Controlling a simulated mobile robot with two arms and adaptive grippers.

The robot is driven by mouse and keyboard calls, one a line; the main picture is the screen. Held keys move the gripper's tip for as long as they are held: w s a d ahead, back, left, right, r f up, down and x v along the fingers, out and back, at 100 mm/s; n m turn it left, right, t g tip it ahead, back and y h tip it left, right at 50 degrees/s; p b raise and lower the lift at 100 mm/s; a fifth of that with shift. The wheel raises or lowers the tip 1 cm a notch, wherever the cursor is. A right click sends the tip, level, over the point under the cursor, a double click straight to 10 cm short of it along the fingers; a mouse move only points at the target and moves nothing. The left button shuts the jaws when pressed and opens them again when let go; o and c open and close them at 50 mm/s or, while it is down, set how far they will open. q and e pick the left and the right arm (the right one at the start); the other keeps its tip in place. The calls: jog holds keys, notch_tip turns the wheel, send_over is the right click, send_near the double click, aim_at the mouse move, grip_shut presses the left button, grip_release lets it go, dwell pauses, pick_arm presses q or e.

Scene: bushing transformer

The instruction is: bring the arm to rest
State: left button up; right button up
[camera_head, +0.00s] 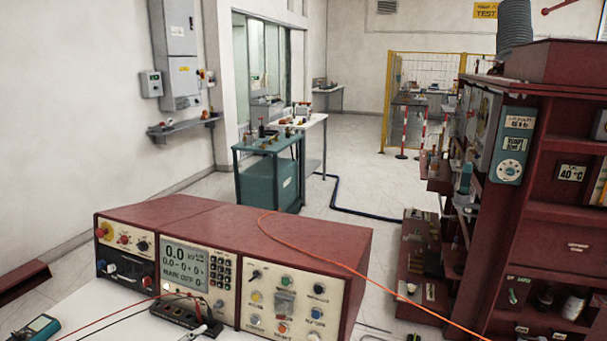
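Neither of my grippers and neither of my arms shows in the head view. Whether they are open or hold anything cannot be seen. In front of me a red test console (330,245) stands on a white table (100,312). It has a lit display (184,263) reading 0.0 and a panel of knobs and buttons (285,305). A small black box (182,312) with red and black leads lies against its front.
A tall red cabinet (520,225) with gauges and shelves stands close on the right. An orange cable (350,268) runs from the console towards it. A teal cart (270,175) and a yellow fence (388,95) stand farther back. The floor between (350,180) is mostly open.

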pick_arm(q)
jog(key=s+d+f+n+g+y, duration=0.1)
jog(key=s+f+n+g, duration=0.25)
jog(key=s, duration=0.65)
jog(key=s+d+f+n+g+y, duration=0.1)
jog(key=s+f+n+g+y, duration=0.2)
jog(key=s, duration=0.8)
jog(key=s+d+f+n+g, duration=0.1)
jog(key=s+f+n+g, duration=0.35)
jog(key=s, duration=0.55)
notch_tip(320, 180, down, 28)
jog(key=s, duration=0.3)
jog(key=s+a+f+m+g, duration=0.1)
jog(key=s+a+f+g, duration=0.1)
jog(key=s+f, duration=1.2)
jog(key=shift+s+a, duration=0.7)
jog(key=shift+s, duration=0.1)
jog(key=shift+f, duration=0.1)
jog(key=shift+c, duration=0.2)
